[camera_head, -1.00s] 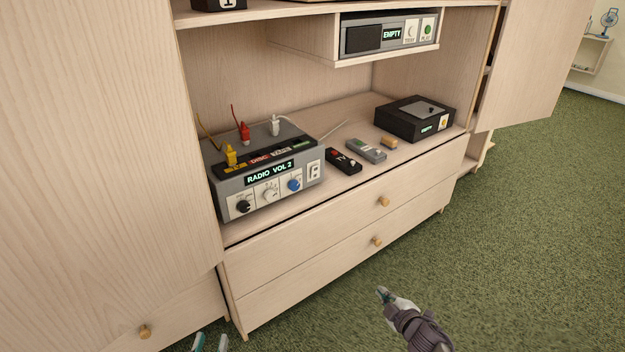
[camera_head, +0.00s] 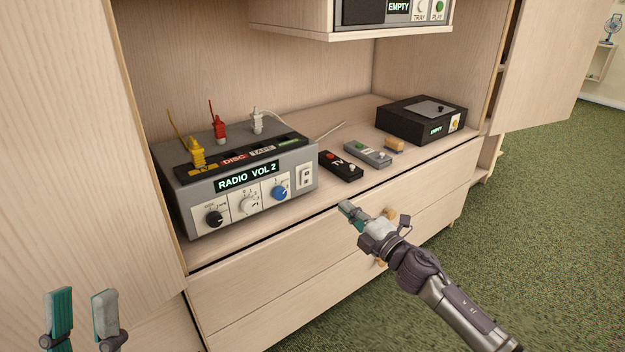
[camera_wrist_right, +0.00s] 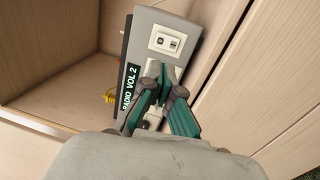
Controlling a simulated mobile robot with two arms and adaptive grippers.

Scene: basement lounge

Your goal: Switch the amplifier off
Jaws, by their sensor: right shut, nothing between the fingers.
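The amplifier (camera_head: 245,175) is a grey box on the cabinet shelf at the left, its display lit with "RADIO VOL 2". Its front has a black knob (camera_head: 214,218), a white knob (camera_head: 249,204), a blue knob (camera_head: 280,192) and a small white rocker switch (camera_head: 305,177) at the right end. The switch also shows in the right wrist view (camera_wrist_right: 166,42). My right gripper (camera_head: 346,208) is shut and empty, in front of the drawers, to the right of and apart from the amplifier. My left gripper (camera_head: 80,300) is open and empty at the lower left.
A black TV remote (camera_head: 341,166), a grey remote (camera_head: 367,153) and a small wooden block (camera_head: 394,145) lie right of the amplifier. A black player (camera_head: 421,118) stands further right. Yellow, red and white plugs stand on the amplifier. Drawer knobs (camera_head: 390,214) stick out below.

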